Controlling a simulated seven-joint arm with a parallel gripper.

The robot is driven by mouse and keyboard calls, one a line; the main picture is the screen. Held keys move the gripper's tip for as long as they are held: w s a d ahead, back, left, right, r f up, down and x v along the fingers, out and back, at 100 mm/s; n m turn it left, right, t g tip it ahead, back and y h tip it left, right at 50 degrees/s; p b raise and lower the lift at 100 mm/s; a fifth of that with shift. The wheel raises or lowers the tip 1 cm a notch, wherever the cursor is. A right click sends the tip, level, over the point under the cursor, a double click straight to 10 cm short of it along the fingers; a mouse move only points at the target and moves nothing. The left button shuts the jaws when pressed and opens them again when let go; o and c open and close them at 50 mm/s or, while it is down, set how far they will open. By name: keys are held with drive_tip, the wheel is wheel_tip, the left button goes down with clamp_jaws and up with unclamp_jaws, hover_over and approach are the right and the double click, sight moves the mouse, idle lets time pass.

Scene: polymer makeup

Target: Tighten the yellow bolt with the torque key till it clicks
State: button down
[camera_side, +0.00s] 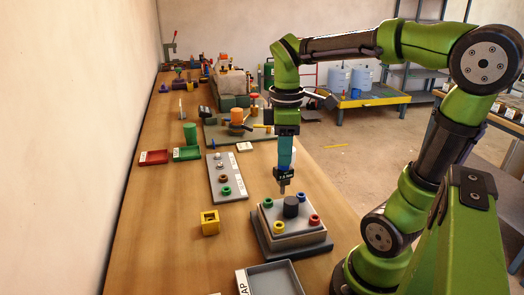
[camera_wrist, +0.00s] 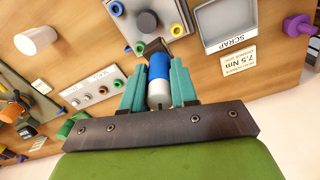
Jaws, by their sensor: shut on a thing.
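My gripper (camera_side: 285,158) is shut on the torque key, whose dark lower part (camera_side: 283,177) carries a white-lettered label in the side view. In the wrist view the teal fingers (camera_wrist: 159,88) close on its blue and white body (camera_wrist: 159,70). The key points down, its tip above the back of the grey block, apart from the bolts. The yellow bolt (camera_side: 278,228) stands at the block's front left. Green (camera_side: 267,203), red (camera_side: 314,219) and blue (camera_side: 300,197) ones sit at other corners, around a dark cylinder (camera_side: 291,207). The key's tip is partly hidden in the wrist view.
The grey block (camera_side: 290,241) stands on a dark base. A SCRAP tray (camera_side: 270,281) is in front. Red (camera_side: 153,157) and green (camera_side: 187,154) trays are farther back. Bare wood lies around the cube.

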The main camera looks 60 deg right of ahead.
sight(281, 186)
drive_tip(key=a, duration=0.2)
drive_tip(key=s+a, duration=0.1)
drive_tip(key=shift+a+r+m, duration=0.25)
drive_tip(key=shift+a+m, duration=0.05)
drive_tip(key=shift+f, duration=3.95)
drive_tip(key=c, duration=0.8)
unclamp_jaws()
